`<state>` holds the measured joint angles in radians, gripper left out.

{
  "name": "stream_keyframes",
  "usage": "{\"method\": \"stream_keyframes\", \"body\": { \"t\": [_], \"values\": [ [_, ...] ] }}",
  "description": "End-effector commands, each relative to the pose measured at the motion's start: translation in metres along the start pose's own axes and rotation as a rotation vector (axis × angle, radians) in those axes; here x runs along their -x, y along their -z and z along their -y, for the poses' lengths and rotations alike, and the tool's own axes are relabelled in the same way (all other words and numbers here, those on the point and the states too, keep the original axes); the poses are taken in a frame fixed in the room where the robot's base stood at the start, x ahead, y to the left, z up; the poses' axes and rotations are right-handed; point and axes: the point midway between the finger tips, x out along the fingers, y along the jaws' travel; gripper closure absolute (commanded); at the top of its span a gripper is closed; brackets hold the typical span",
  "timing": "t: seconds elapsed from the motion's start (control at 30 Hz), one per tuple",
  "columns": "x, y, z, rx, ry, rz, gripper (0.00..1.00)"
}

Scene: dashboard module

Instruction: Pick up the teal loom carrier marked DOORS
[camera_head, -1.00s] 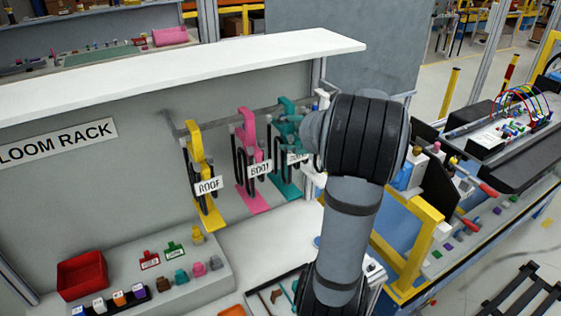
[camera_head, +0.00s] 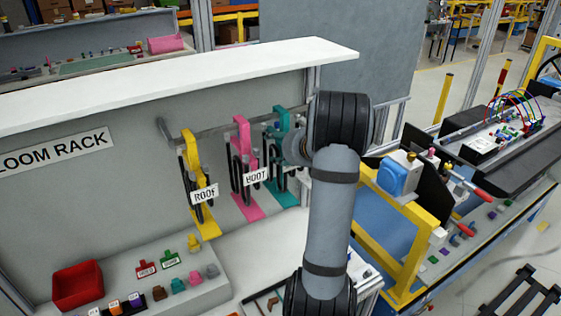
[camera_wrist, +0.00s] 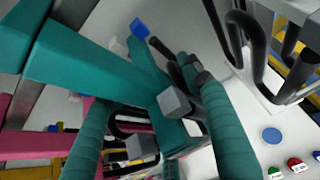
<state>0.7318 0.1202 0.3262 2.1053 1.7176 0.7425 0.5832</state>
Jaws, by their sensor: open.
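The teal loom carrier (camera_head: 283,122) hangs third from the left on the rack rail, right of the pink one. Its label is largely hidden behind my arm. In the wrist view the teal carrier (camera_wrist: 95,70) fills the upper left, very close to the camera, with teal ribbed lengths running down either side of the middle. My gripper (camera_head: 296,150) is at the teal carrier's right side in the head view, its fingers mostly hidden. It is open; I cannot tell whether it touches the carrier. I see no carrier held.
The pink BOOT carrier (camera_head: 242,135) and yellow ROOF carrier (camera_head: 190,150) hang to the left. A white shelf (camera_head: 180,78) overhangs the rail. A red bin (camera_head: 78,285) and small connectors sit below. A yellow frame (camera_head: 410,245) stands right of my arm.

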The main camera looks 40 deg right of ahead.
Motion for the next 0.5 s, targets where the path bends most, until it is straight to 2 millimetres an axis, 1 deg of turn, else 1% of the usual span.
{"method": "stream_keyframes", "body": {
  "t": [0.2, 0.5],
  "values": [
    [-0.0006, 0.0001, -0.0002, 0.000, 0.000, 0.000, 0.52],
    [-0.0004, 0.0001, -0.0002, 0.000, 0.000, 0.000, 0.69]
  ]
}}
